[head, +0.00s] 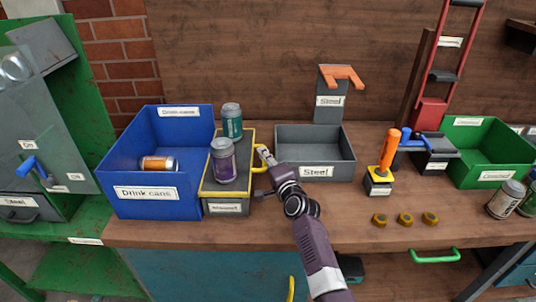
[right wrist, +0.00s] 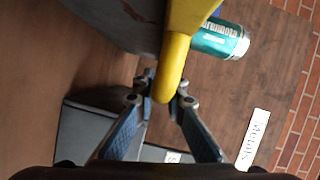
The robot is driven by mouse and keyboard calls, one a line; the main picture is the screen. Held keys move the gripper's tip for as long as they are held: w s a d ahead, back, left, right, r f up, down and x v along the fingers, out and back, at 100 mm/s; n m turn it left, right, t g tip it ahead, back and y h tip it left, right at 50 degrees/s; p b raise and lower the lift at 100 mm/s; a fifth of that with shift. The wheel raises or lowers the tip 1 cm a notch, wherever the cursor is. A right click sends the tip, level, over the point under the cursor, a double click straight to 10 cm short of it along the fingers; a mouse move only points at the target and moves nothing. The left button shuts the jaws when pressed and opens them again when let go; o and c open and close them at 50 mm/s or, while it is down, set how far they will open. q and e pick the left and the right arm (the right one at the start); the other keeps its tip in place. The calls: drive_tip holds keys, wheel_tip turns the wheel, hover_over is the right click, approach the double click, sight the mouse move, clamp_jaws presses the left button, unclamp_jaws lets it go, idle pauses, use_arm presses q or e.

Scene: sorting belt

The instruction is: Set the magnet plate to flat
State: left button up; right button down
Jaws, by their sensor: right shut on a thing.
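A grey plate with a yellow rim (head: 243,168), which I take for the magnet plate, tops a grey box (head: 226,208) whose front label I cannot read. A purple can (head: 222,160) and a teal can (head: 231,121) stand on or by it; the teal one also shows in the right wrist view (right wrist: 221,40). I cannot tell its exact tilt. A yellow handle (right wrist: 174,62) sticks out at its right side. My right gripper (head: 265,157) is shut on this handle, with its fingers on both sides of it. My left gripper is out of view.
A blue drink cans bin (head: 150,205) with an orange can (head: 158,163) stands close on the left. A grey steel bin (head: 315,173) stands right of my gripper. An orange-handled device (head: 388,155) and a green bin (head: 490,175) are farther right. The bench front is mostly clear.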

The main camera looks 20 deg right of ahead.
drive_tip(key=shift+f, duration=0.35)
drive_tip(key=c, duration=2)
unclamp_jaws()
drive_tip(key=shift+s, duration=0.1)
drive_tip(key=shift+o, duration=0.2)
drive_tip(key=shift+r, duration=0.15)
drive_tip(key=s, duration=0.8)
drive_tip(key=s+d+r, duration=0.1)
drive_tip(key=s, duration=0.2)
drive_tip(key=shift+s+d, duration=0.1)
drive_tip(key=shift+s, duration=0.3)
drive_tip(key=shift+f, duration=0.15)
